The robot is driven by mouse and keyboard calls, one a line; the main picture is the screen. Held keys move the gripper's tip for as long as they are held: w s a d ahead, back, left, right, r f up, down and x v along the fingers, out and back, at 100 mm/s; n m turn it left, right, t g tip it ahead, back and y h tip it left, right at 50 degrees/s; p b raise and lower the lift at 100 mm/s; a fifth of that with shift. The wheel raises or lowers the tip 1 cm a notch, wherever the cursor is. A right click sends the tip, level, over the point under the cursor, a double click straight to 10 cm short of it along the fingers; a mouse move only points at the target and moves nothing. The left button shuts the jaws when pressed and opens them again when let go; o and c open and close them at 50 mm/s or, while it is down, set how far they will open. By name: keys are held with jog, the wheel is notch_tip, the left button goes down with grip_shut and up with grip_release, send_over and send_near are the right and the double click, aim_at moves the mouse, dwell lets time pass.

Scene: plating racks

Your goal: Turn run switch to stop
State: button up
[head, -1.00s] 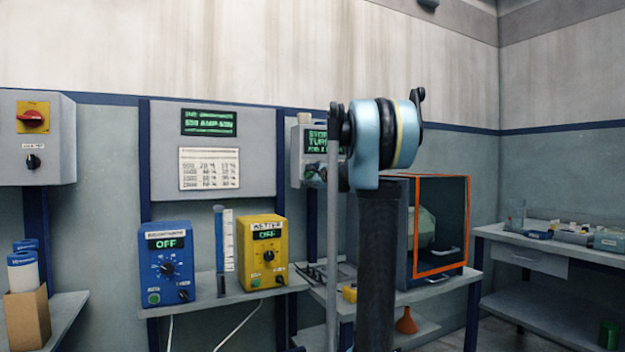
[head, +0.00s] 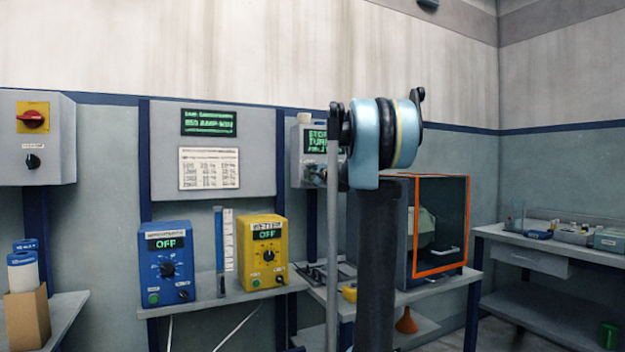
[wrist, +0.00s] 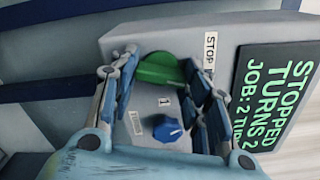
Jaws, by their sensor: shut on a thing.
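The run switch is a green knob (wrist: 158,70) on a grey control box (wrist: 135,38) in the wrist view. Its bar lies roughly across the picture, with a "STOP" label (wrist: 210,52) up and to its right. My gripper (wrist: 158,72) has one finger on each side of the knob and is shut on it. The box's screen (wrist: 278,98) reads "STOPPED", with turns and job lines below. In the head view the box (head: 302,150) stands behind my arm, which hides the knob and part of the screen.
A blue knob (wrist: 167,128) sits close to my fingers on the same box. In the head view, a blue unit (head: 167,265) and a yellow unit (head: 262,250), both reading "OFF", stand on the shelf. An orange-framed cabinet (head: 440,272) stands right of my arm.

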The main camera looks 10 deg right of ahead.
jog(key=n, duration=1)
jog(key=shift+s+n, duration=0.1)
jog(key=shift+n, duration=0.2)
dwell(0.4)
jog(key=o, duration=1.1)
jog(key=shift+f, duration=0.1)
jog(key=shift+c, duration=0.2)
jog(key=v, duration=1.1)
jog(key=shift+s, duration=0.3)
jog(key=shift+d, duration=0.15)
